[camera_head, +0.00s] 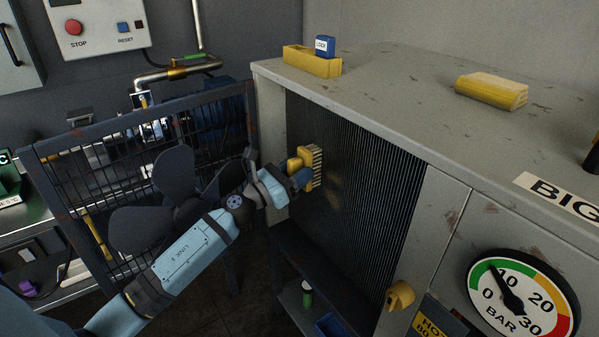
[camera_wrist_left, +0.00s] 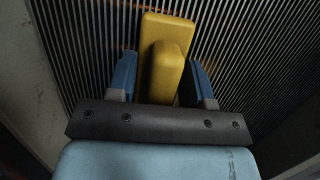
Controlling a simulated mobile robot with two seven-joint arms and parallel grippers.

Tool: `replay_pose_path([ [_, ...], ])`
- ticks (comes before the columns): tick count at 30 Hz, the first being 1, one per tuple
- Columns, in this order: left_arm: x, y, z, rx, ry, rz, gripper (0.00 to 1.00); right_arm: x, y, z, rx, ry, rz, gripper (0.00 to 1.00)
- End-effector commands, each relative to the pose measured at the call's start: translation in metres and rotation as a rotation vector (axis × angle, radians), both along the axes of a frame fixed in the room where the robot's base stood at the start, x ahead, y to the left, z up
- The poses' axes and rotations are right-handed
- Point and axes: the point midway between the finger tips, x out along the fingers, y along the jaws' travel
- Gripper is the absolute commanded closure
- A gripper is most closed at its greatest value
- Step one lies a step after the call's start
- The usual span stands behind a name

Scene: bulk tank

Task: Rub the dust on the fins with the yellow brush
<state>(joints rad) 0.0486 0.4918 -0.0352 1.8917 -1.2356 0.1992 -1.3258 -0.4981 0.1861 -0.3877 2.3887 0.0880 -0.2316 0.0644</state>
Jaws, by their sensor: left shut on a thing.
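The yellow brush (camera_head: 308,160) is held in my left gripper (camera_head: 299,179), with its pale bristles turned to the fins. My left gripper is shut on the brush's yellow handle; this also shows in the left wrist view, where the brush (camera_wrist_left: 164,60) stands between the two blue fingers. The dark vertical fins (camera_head: 365,190) fill the opening in the cabinet's side. The brush is at the upper left part of the fins, close to them; I cannot tell whether the bristles touch. A faint brownish patch, perhaps dust, shows on the fins right of the brush. My right gripper is out of view.
A mesh guard door (camera_head: 80,150) with a dark fan (camera_head: 170,200) stands left of my arm. On the cabinet top (camera_head: 400,75) lie a yellow tray (camera_head: 305,62) with a blue lock and a yellow block (camera_head: 491,90). A yellow knob (camera_head: 399,295) and a pressure gauge (camera_head: 522,298) are at the lower right.

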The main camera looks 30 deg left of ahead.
Motion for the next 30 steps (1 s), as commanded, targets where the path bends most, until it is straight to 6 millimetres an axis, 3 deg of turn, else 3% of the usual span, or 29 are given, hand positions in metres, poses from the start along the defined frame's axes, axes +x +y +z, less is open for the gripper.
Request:
replay_pose_path([
  [18,-0.051,0.021,-0.001,0.000,0.000,0.000,0.73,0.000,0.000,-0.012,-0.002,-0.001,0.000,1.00],
  [30,-0.056,0.023,0.000,0.000,0.000,0.000,0.73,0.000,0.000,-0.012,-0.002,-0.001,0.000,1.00],
])
